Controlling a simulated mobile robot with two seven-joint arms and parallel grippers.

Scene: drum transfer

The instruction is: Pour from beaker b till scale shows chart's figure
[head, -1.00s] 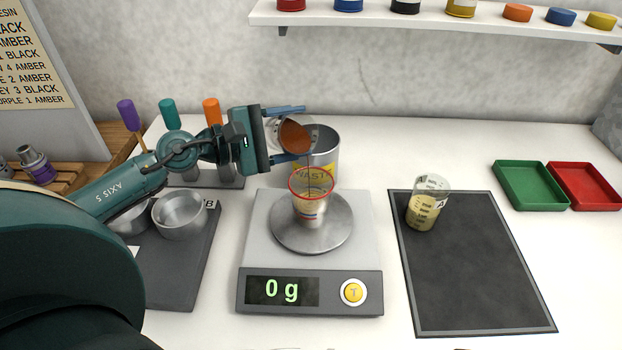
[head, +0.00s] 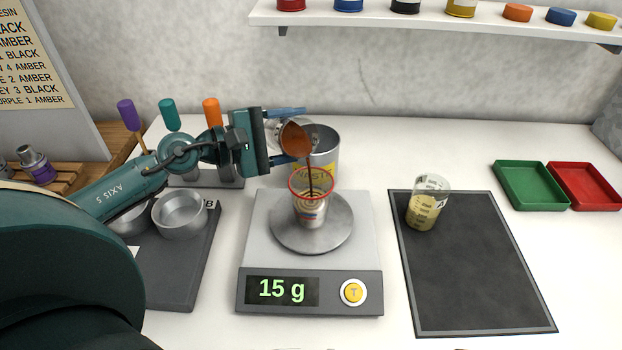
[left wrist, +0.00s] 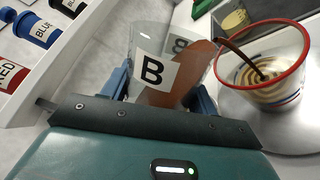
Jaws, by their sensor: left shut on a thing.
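My left gripper (head: 287,135) is shut on beaker B (head: 296,139), which is tilted over the cup and holds brown liquid. A thin dark stream runs from its lip into the red-rimmed cup (head: 311,209). In the left wrist view, beaker B (left wrist: 155,72) shows its letter label, and the stream makes brown swirls on the pale contents of the cup (left wrist: 268,88). The cup stands on the round pan of the scale (head: 262,232), whose display reads 15 g. The chart (head: 30,55) at the upper left is partly cut off; it lists resin amounts. My right gripper is not in view.
Beaker A (head: 427,203) with yellowish liquid stands on the dark mat (head: 470,280). A waste can (head: 328,150) is right behind the cup. Green (head: 530,186) and red (head: 588,186) trays lie at the right. Metal dishes (head: 180,214) sit at the left.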

